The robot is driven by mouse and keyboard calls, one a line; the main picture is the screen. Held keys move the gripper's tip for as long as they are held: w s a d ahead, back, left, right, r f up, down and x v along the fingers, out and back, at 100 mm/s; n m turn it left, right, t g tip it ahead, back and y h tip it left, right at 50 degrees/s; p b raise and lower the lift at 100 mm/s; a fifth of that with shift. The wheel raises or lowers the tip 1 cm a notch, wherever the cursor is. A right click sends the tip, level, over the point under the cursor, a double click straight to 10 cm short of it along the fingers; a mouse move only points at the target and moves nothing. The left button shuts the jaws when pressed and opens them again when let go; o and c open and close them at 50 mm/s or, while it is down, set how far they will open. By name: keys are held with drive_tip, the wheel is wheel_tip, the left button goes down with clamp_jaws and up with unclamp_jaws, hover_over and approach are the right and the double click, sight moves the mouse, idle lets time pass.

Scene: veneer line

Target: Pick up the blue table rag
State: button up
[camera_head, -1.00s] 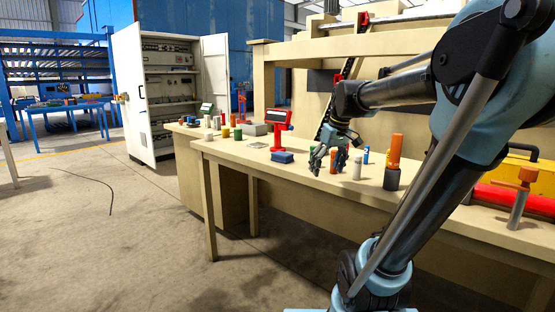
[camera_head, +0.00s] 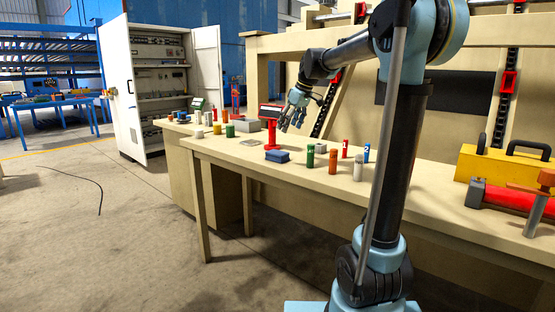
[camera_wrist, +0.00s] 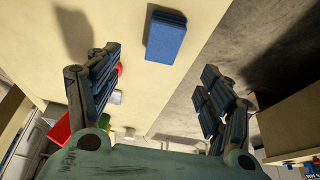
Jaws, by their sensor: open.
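The blue table rag (camera_head: 278,156) is a small folded blue block lying on the beige table, near its front edge. In the wrist view the rag (camera_wrist: 166,37) lies at the top middle, beyond and between my spread fingers. My gripper (camera_head: 290,123) is above the table, behind and a little to the right of the rag in the head view, close to the red stand. In the wrist view my gripper (camera_wrist: 160,95) is open with nothing between its fingers. The rag is fully visible and untouched.
A red stand (camera_head: 271,131) is behind the rag. Green (camera_head: 310,156), orange (camera_head: 333,160) and pale (camera_head: 358,167) cylinders stand to its right. A grey block (camera_head: 321,148) is behind them. A yellow case (camera_head: 500,165) is at far right. The table's front edge (camera_head: 250,165) is close to the rag.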

sight(278, 152)
drive_tip(key=x, duration=1.4)
drive_tip(key=shift+s+a, duration=0.25)
drive_tip(key=shift+s, duration=0.05)
drive_tip(key=c, duration=1.2)
